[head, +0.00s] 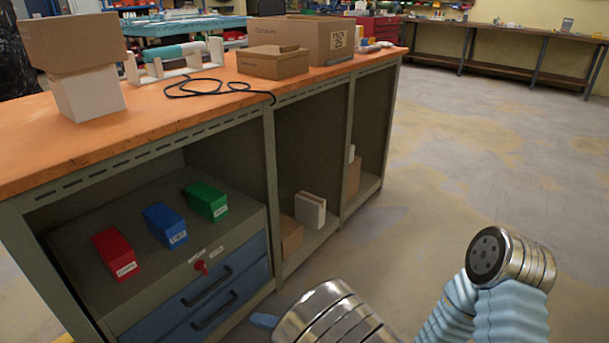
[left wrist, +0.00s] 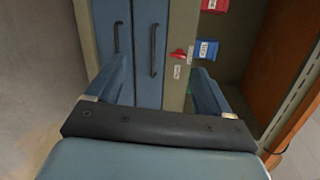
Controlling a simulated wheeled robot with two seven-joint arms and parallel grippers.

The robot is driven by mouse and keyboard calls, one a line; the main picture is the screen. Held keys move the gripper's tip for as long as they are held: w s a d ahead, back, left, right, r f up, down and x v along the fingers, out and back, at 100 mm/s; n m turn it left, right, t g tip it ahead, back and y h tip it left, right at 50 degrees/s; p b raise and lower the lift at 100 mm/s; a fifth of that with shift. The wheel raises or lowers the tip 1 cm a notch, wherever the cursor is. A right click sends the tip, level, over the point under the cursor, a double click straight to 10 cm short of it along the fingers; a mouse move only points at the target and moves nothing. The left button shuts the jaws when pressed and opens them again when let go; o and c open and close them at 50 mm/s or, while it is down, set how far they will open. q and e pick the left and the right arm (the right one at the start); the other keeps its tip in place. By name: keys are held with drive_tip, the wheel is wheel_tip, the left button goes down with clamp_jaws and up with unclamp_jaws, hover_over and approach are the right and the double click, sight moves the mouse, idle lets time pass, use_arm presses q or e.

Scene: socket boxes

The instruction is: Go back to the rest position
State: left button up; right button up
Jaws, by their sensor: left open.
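My left gripper (left wrist: 157,88) is open in the left wrist view, with nothing between its two blue fingers. It faces the blue drawer fronts (left wrist: 150,50) from a distance. In the head view only a small blue piece beside my metal arm links shows at the bottom. A red box (head: 113,254), a blue box (head: 165,225) and a green box (head: 206,201) sit in a row on the shelf above the drawers. The red box (left wrist: 214,5) and blue box (left wrist: 206,48) also show in the left wrist view. My right gripper is not in view.
The orange-topped workbench (head: 150,115) stands at the left, carrying cardboard boxes (head: 300,38), a black cable (head: 215,88) and a white rack (head: 180,65). A red knob (head: 201,267) sticks out above the drawers. The floor (head: 470,150) to the right is clear.

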use_arm(q)
drive_tip(key=s+a+f+n+g+h+b, duration=0.25)
drive_tip(key=s+f+g+h, duration=0.4)
drive_tip(key=f, duration=0.55)
drive_tip(key=s+a+f+n+g+h+b, duration=0.1)
drive_tip(key=s+f+g+h+b, duration=0.3)
drive_tip(key=s+f, duration=0.55)
drive_tip(key=w+f+n+t+h+b, duration=0.3)
drive_tip(key=w+f+n+t+h, duration=0.2)
drive_tip(key=w+f+n+h, duration=0.15)
wheel_tip(320, 180, up, 12)
drive_tip(key=p, duration=1.3)
drive_tip(key=shift+s+m, duration=0.3)
drive_tip(key=shift+s, duration=0.05)
drive_tip(key=shift+d+g, duration=0.1)
drive_tip(key=shift+g, duration=0.15)
